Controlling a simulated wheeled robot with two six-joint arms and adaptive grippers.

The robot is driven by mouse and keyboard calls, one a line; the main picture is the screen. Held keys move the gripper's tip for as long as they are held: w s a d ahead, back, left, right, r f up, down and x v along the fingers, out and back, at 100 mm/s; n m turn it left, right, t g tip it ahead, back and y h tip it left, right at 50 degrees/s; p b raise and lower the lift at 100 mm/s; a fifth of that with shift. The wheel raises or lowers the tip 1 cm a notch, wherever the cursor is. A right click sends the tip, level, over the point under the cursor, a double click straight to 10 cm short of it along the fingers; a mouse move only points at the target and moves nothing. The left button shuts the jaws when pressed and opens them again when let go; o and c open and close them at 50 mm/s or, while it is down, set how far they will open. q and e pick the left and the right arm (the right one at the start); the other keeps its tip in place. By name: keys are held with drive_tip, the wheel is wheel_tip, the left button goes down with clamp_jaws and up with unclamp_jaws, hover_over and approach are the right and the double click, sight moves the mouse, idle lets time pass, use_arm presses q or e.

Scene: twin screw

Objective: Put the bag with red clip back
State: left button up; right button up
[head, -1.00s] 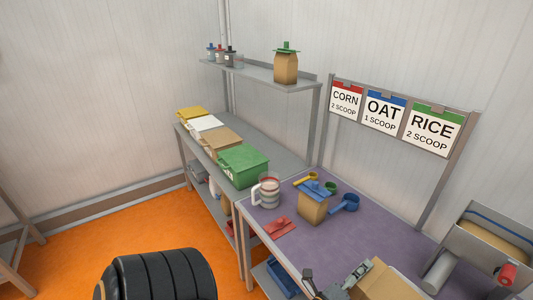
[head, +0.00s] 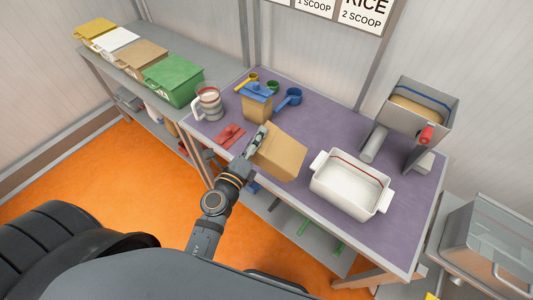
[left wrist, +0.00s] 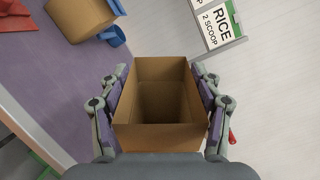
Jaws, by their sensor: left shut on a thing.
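My left gripper (head: 257,143) is shut on an open-topped brown paper bag (head: 282,152), tilted over the front part of the purple table. In the left wrist view the bag (left wrist: 160,132) sits between both fingers of the gripper (left wrist: 160,105), its mouth open and no contents visible inside. The red clip (head: 230,134) lies loose on the table, left of the held bag; it also shows in the left wrist view (left wrist: 14,14). My right gripper is in neither current view.
A second bag (head: 256,108) with a blue clip (head: 258,91) stands behind. A mug (head: 208,104), a blue scoop (head: 289,97), a white tray (head: 350,186) and a red-handled machine (head: 421,103) are on the table (head: 322,118). Lidded bins, including a green one (head: 173,80), line the left shelf.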

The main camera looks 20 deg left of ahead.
sight(266, 123)
use_arm(q)
drive_tip(key=d+r+m+h, duration=0.1)
drive_tip(key=m, duration=0.3)
drive_tip(key=s+d+r+m+h, duration=0.1)
drive_tip(key=r+m, duration=0.1)
drive_tip(key=m, duration=0.2)
drive_tip(key=s+d+r+m+h+p, duration=0.1)
drive_tip(key=r+m, duration=0.1)
drive_tip(key=m, duration=0.1)
drive_tip(key=shift+s+m+g, duration=0.15)
drive_tip(key=shift+m+g, duration=0.25)
drive_tip(key=m, duration=0.1)
drive_tip(key=m+h, duration=0.1)
drive_tip(key=s+m, duration=0.1)
drive_tip(key=shift+d+r+m+p, duration=0.3)
drive_tip(key=shift+d, duration=0.1)
drive_tip(key=w+f, duration=0.1)
drive_tip(key=w, duration=0.2)
drive_tip(key=w+a+f, duration=0.1)
drive_tip(key=w, duration=0.2)
drive_tip(key=w+a+f, duration=0.1)
drive_tip(key=w+f, duration=0.1)
drive_tip(key=w, duration=0.1)
drive_tip(key=shift+a, duration=0.2)
drive_tip(key=w+a+f+b, duration=0.1)
drive_tip(key=w+f+b, duration=0.3)
drive_tip(key=f, duration=0.5)
drive_tip(key=shift+w, duration=0.35)
drive_tip(key=shift+a, duration=0.1)
